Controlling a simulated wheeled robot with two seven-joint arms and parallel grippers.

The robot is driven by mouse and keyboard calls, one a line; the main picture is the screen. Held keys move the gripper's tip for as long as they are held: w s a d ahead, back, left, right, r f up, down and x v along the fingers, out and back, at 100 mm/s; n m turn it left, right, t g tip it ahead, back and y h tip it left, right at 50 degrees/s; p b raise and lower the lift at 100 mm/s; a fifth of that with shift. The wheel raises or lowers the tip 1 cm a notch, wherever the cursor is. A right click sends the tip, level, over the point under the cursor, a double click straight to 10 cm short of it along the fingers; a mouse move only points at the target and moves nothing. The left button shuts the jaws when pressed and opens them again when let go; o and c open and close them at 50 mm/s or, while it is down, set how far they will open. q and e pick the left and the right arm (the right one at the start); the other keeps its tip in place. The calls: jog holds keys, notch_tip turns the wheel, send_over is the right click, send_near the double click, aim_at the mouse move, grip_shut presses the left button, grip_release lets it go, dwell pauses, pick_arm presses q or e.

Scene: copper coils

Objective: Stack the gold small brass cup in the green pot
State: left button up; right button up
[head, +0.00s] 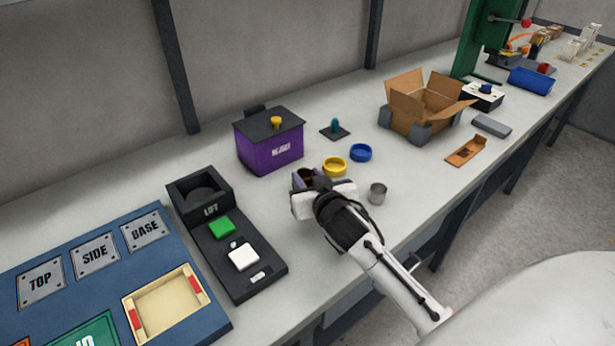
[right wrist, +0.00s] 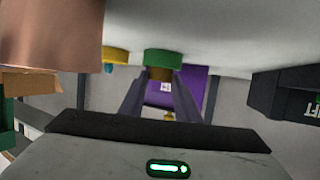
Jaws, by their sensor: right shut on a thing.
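My right gripper (head: 307,178) is shut on the gold small brass cup, which shows as a small brown-gold piece (right wrist: 160,74) between the fingers in the right wrist view. In that view, which looks upside down, the green pot (right wrist: 163,57) stands on the table right at the fingertips. The cup meets the pot's edge in the picture; I cannot tell whether it is inside the pot or just above it. In the head view my right gripper hides the green pot. My left gripper is not in view.
A yellow ring-shaped pot (head: 334,167) and a blue one (head: 360,153) are close right of the gripper. A purple box (head: 270,148) is behind, a black fixture (head: 238,245) left, an open carton (head: 420,105) farther right.

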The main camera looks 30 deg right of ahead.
jog(key=o, duration=1)
jog(key=shift+r, duration=0.3)
jog(key=v, duration=1.2)
jog(key=shift+a+r, duration=0.1)
